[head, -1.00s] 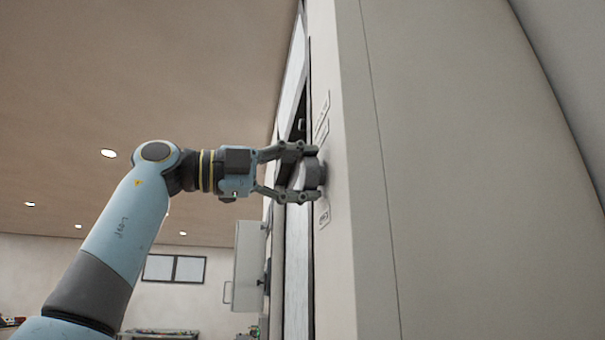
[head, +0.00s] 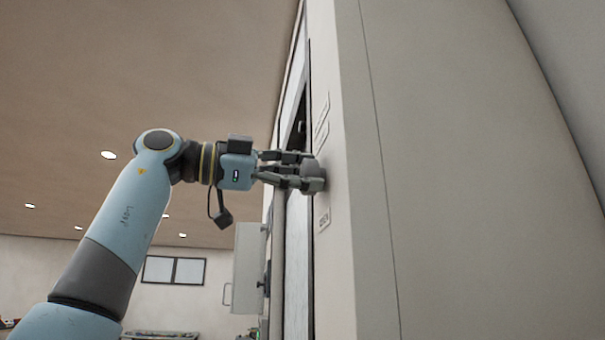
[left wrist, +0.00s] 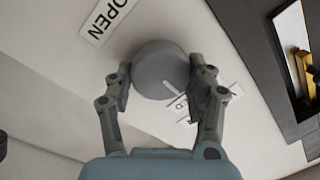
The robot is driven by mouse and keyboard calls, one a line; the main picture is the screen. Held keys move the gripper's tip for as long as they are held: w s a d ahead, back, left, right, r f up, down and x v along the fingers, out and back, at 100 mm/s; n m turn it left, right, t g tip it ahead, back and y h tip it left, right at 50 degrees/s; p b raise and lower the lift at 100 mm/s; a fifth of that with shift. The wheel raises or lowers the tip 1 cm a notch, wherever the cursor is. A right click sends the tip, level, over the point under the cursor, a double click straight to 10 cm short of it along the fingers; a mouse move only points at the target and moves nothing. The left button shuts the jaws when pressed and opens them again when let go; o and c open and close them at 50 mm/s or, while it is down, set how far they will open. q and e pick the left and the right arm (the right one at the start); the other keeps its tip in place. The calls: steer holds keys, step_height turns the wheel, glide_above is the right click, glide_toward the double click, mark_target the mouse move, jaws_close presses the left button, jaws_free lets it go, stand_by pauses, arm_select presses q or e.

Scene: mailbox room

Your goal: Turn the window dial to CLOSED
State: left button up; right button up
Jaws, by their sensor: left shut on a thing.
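The window dial is a round grey knob (head: 312,168) on the pale wall panel; it also shows in the left wrist view (left wrist: 158,66). A white pointer mark on its face points down and right, toward a partly covered label (left wrist: 181,107) on which "ED" can be read. A label reading OPEN (left wrist: 108,20) is at the upper left of the dial. My left gripper (head: 307,170) is shut on the dial, one finger on each side, also in the left wrist view (left wrist: 161,85). My right gripper is not in view.
A dark-framed opening (left wrist: 298,70) with a brass-coloured piece inside lies right of the dial in the left wrist view. In the head view, a pale door with a handle (head: 248,268) stands out below. The panel's edge runs right of the dial.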

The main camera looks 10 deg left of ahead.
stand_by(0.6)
arm_select(q)
steer(key=o, duration=1.2)
steer(key=shift+c, duration=0.2)
steer(key=shift+a, duration=0.1)
steer(key=v, duration=1.2)
steer(key=shift+w, duration=0.1)
